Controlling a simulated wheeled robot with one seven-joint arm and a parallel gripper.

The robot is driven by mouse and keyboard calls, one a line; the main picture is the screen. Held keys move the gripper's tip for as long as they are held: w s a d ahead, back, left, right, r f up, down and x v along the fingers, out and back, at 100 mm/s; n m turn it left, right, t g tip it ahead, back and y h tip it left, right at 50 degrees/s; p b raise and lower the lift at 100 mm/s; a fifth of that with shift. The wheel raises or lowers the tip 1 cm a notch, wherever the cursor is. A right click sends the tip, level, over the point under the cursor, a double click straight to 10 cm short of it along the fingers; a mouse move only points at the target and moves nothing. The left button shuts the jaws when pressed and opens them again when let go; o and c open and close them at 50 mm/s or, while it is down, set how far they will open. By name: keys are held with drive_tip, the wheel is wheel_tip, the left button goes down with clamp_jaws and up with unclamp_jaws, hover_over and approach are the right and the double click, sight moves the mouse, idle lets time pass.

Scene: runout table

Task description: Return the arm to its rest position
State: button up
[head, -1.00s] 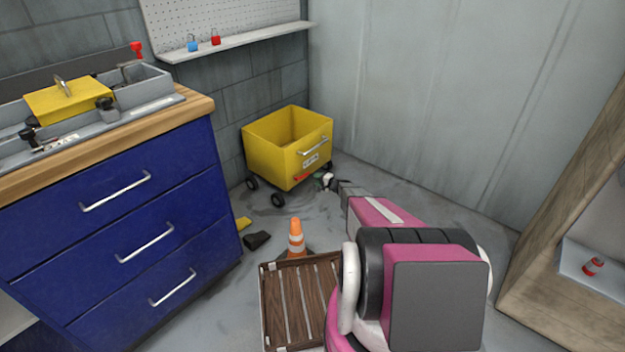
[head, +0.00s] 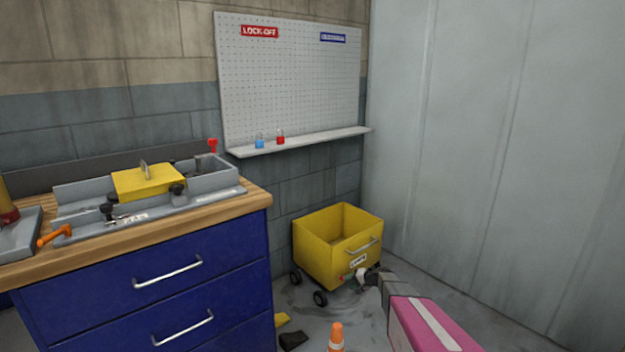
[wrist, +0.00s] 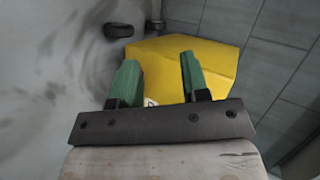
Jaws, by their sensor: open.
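My arm, pink and grey, reaches in from the bottom right of the head view. My gripper (head: 358,277) shows small there, in front of the lower front of a yellow wheeled cart (head: 318,252). In the wrist view my gripper (wrist: 158,70) has two green fingers standing apart, with nothing held between them. The yellow cart (wrist: 215,58) lies beyond the fingers in that view. Whether the fingers touch the cart cannot be told.
A blue drawer cabinet (head: 150,300) with a wooden top stands left. An orange cone (head: 336,338) is on the floor at the bottom. A shelf (head: 310,142) holds a blue and a red item. A grey wall (head: 490,150) closes the right side.

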drive_tip(key=s+r+n+g+h, duration=0.1)
drive_tip(key=s+r+g+h, duration=0.1)
drive_tip(key=s+r, duration=0.5)
drive_tip(key=s+r+n+g+h, duration=0.1)
drive_tip(key=s+r+h, duration=0.4)
drive_tip(key=s, duration=1.2)
drive_tip(key=s+r+n+g+h, duration=0.2)
drive_tip(key=s+r+h, duration=0.1)
drive_tip(key=s+r, duration=0.6)
drive_tip(key=s, duration=0.2)
drive_tip(key=shift+s+r+n+g, duration=0.3)
drive_tip(key=shift+s+r, duration=0.05)
drive_tip(key=shift+s, duration=0.05)
drive_tip(key=shift+d, duration=0.1)
